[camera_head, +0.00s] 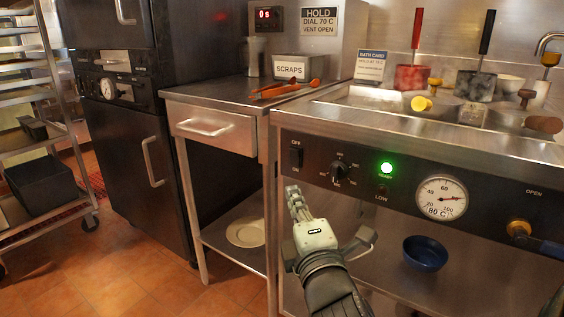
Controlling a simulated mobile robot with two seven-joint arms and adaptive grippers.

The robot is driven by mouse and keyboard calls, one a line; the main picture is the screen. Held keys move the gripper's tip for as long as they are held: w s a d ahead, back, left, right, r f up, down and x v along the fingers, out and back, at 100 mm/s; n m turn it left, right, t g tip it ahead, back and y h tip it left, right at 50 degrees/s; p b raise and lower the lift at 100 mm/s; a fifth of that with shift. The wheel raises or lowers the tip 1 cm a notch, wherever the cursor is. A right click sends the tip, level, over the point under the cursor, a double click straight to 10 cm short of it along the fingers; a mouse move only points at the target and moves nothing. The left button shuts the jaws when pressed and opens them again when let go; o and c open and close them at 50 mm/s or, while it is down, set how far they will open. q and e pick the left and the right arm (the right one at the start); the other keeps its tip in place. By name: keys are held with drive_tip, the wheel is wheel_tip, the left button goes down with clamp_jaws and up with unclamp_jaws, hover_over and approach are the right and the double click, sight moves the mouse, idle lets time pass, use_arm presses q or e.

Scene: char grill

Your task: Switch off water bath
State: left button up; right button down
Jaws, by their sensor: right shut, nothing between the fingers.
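The water bath (400,138) is a steel unit on the right with a black front panel. At the panel's left end is a black switch (296,156) under the label OFF. A black dial (340,173) is right of it, then a lit green lamp (386,168) and a round gauge (441,197) marked 80 C. My right gripper (292,190) is shut and empty, its fingertips pointing up just below the switch in the picture. I cannot tell how far they are from the panel. My left gripper is not in view.
A valve (518,227) labelled OPEN sits at the panel's right end. A blue bowl (425,253) and a plate (245,232) stand on lower shelves. Orange-handled tongs (283,89) lie on the side counter. Ladles and pots (476,86) fill the bath top. A tray rack (35,130) stands left.

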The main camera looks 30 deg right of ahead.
approach(291, 153)
drive_tip(key=w+a, duration=0.2)
drive_tip(key=w, duration=0.2)
drive_tip(key=d, duration=0.1)
drive_tip(key=w+d, duration=0.1)
drive_tip(key=d, duration=0.1)
drive_tip(key=shift+w+d+r+p, duration=0.1)
drive_tip(key=shift+w+r+p, duration=0.15)
drive_tip(key=shift+p, duration=0.05)
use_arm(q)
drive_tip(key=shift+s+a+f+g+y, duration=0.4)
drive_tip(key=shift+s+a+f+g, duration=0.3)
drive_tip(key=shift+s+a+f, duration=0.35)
use_arm(e)
drive_tip(key=shift+w+d, duration=0.15)
drive_tip(key=shift+d, duration=0.2)
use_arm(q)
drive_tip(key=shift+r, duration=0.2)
use_arm(e)
drive_tip(key=shift+r, duration=0.1)
